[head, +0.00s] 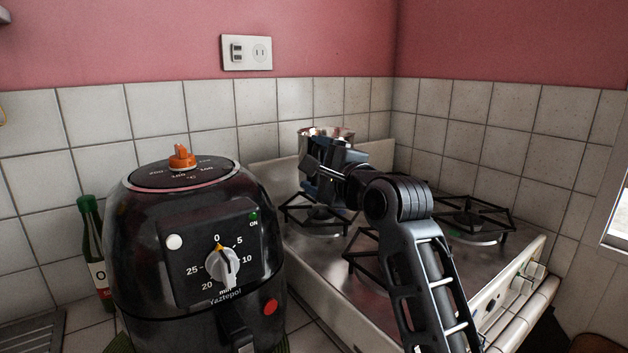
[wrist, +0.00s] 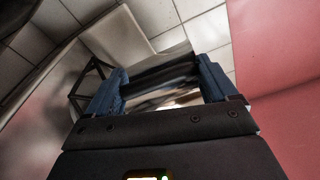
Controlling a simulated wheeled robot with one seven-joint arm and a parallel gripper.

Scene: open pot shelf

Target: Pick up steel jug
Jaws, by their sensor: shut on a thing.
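The steel jug (head: 341,133) shows in the head view as a shiny rim above and behind my gripper, over the back left burner of the stove. My gripper (head: 326,165) hides most of its body. I cannot tell whether its base touches the burner. In the wrist view, the two blue fingers of my gripper (wrist: 160,80) stand on either side of a dark bar and a shiny surface. My gripper is shut on the jug.
The stove (head: 400,255) has black pan supports (head: 470,213) with nothing on them at the right. A black air fryer (head: 200,250) stands close at the left, with a green bottle (head: 93,235) behind it. Tiled walls close off the back and right.

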